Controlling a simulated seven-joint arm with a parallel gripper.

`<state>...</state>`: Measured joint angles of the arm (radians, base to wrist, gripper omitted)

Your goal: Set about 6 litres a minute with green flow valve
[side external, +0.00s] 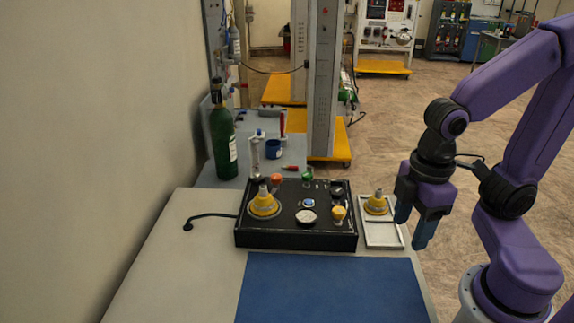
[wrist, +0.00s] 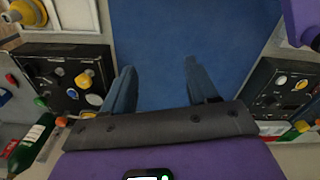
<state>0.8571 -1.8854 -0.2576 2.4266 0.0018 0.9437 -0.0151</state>
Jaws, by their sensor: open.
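A green knob (side external: 308,175), which looks like the green flow valve, stands at the back edge of the black panel box (side external: 285,240) in the side view. A clear upright flow tube (side external: 255,157) stands behind the box's back left; its reading is too small to tell. My gripper (side external: 411,232) is open and empty, pointing down to the right of the box and tray, well apart from the green knob. In the wrist view my gripper's fingers (wrist: 160,68) are spread above the blue mat (wrist: 155,35), with nothing between them.
A white tray (side external: 384,240) with a yellow cone-shaped part (side external: 377,203) lies between box and gripper. The box carries another yellow cone (side external: 263,204), a yellow knob (side external: 339,214) and a gauge (side external: 307,217). A dark green bottle (side external: 222,140) stands behind left. The blue mat in front is clear.

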